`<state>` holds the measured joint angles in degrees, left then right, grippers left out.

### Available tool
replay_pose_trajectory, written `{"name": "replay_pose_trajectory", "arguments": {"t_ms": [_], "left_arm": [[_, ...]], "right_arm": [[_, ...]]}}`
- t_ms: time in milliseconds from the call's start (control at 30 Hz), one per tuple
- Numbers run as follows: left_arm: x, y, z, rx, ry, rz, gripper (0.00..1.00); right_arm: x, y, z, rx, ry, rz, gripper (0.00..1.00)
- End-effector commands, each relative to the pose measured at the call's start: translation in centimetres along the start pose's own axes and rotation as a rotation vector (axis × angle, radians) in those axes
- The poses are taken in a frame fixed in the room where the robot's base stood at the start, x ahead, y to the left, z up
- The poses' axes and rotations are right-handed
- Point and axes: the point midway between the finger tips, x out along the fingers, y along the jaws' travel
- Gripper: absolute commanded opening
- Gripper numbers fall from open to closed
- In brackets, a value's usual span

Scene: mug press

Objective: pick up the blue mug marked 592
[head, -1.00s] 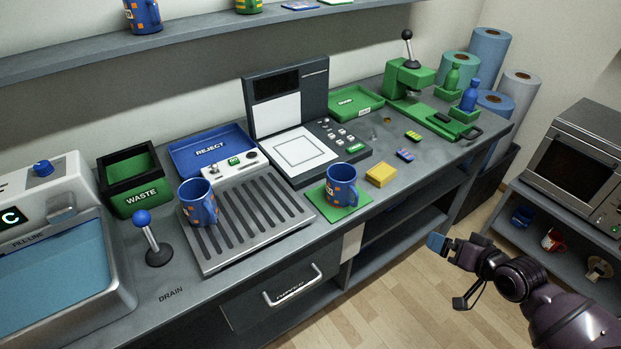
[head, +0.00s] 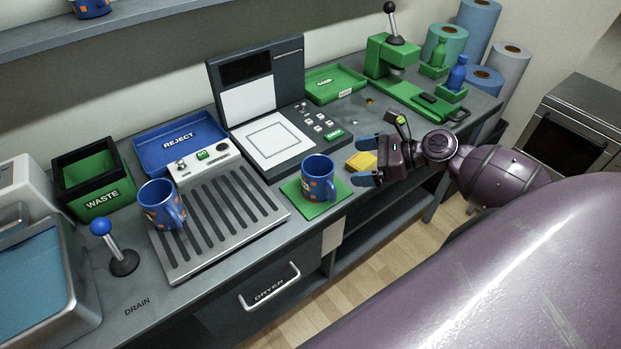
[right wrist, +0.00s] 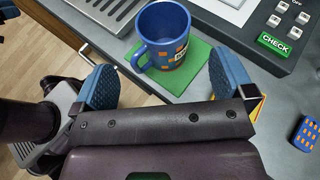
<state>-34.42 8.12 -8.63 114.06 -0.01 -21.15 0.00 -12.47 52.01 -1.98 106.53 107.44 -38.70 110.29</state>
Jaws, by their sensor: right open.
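A blue mug with orange squares (head: 318,180) stands upright on a green mat (head: 297,194) near the counter's front edge. In the right wrist view this mug (right wrist: 163,38) shows a white label, too small to read, with its handle towards the lower left. A similar blue mug (head: 160,204) stands on the slatted grille (head: 222,212); its number is also not legible. My right gripper (head: 366,161) is open and empty, just right of the mat mug. In the right wrist view its blue fingertips (right wrist: 164,82) are spread on this side of the mug, apart from it. My left gripper is out of view.
A yellow block (head: 360,160) lies beside the right fingertips. The press panel (head: 272,144) is behind the mat. A lever with a blue knob (head: 102,228) stands left of the grille. Another blue mug (head: 92,8) sits on the upper shelf.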

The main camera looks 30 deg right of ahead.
Motion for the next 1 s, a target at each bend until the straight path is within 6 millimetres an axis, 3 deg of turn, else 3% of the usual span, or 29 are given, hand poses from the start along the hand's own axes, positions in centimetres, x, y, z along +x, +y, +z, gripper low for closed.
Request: {"name": "replay_pose_trajectory", "arguments": {"t_ms": [167, 500, 767, 1000], "left_arm": [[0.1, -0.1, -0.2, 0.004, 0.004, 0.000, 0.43], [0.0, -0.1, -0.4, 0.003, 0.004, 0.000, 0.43], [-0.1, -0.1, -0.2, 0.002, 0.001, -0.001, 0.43], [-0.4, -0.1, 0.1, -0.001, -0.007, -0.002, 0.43]], "right_arm": [[0.3, 0.1, 0.0, 0.079, 0.001, 0.003, 1.00], [4.7, 0.0, 0.0, 0.081, 0.001, 0.002, 1.00], [6.3, -0.1, 0.0, 0.080, 0.001, 0.002, 1.00], [9.5, -0.4, -0.1, 0.080, 0.001, 0.002, 1.00]]}}
